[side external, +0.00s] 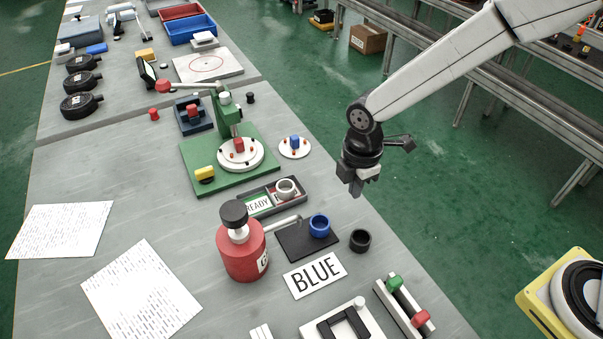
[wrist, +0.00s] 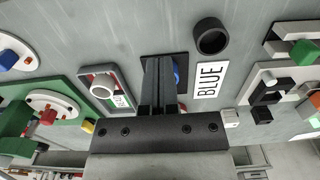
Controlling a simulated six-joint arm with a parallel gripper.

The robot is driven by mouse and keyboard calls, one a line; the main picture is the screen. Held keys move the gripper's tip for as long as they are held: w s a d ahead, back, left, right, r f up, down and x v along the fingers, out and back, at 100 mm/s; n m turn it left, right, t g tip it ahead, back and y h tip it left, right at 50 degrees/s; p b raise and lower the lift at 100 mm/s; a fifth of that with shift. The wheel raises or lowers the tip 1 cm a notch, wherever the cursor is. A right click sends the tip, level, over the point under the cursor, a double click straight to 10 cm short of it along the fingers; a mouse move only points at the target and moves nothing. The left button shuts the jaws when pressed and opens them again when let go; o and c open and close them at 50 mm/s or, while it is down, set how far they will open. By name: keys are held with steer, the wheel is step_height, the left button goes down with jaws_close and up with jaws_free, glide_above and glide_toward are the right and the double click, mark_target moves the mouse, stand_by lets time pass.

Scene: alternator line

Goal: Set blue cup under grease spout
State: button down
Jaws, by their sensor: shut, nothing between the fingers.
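The blue cup (side external: 320,226) stands upright on the dark pad (side external: 295,245), toward its right side. The red grease dispenser (side external: 241,252) stands left of the pad, and its pale spout (side external: 287,221) reaches right toward the cup. The spout's tip ends close to the cup's left rim; I cannot tell if it overhangs the cup. My gripper (side external: 356,193) is shut and empty, raised above the table to the upper right of the cup. In the wrist view my gripper's fingers (wrist: 158,62) hide most of the pad and part of the blue cup (wrist: 176,72).
A black cup (side external: 360,240) stands right of the pad, and a white cup (side external: 286,188) sits in the READY tray (side external: 262,208). A BLUE card (side external: 315,275) lies in front. A green fixture (side external: 220,165) stands behind. The table's right edge is near.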

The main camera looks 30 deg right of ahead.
mark_target(325, 226)
step_height(325, 226, down, 7)
steer(key=shift+r, duration=0.1)
steer(key=a, duration=0.3)
steer(key=shift+r, duration=0.1)
steer(key=shift+a, duration=0.55)
steer(key=shift+a, duration=1.25)
steer(key=shift+d, duration=0.2)
